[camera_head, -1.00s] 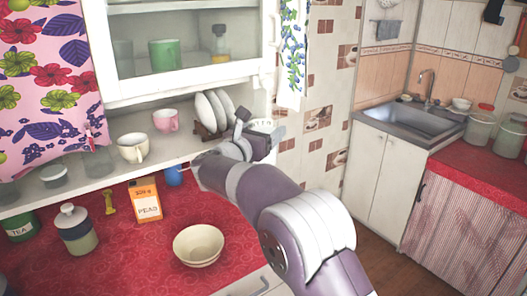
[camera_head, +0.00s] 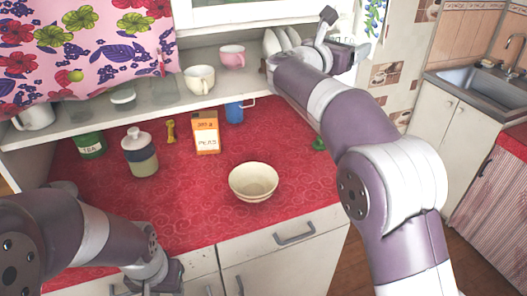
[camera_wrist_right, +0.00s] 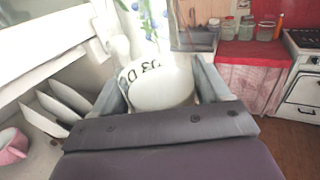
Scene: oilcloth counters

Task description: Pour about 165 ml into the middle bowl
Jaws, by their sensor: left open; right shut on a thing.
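A cream bowl (camera_head: 253,184) stands upright on the red counter, with no contents that I can make out. It is the only bowl I see on this counter. My right gripper (camera_head: 342,47) is up by the shelf's right end, beyond the bowl and to its right. In the right wrist view it is shut on a white vessel with dark lettering (camera_wrist_right: 160,88). The vessel's contents are not visible. My left gripper (camera_head: 162,277) is low at the bottom edge, left of the bowl and partly cut off; it is open, with nothing seen in it.
Behind the bowl stand an orange carton (camera_head: 206,133), a blue mug (camera_head: 234,112), a lidded jar (camera_head: 139,153) and a green tea tin (camera_head: 90,145). Cups, including a cream cup (camera_head: 199,79), and plates stand on the shelf above. The counter around the bowl is clear.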

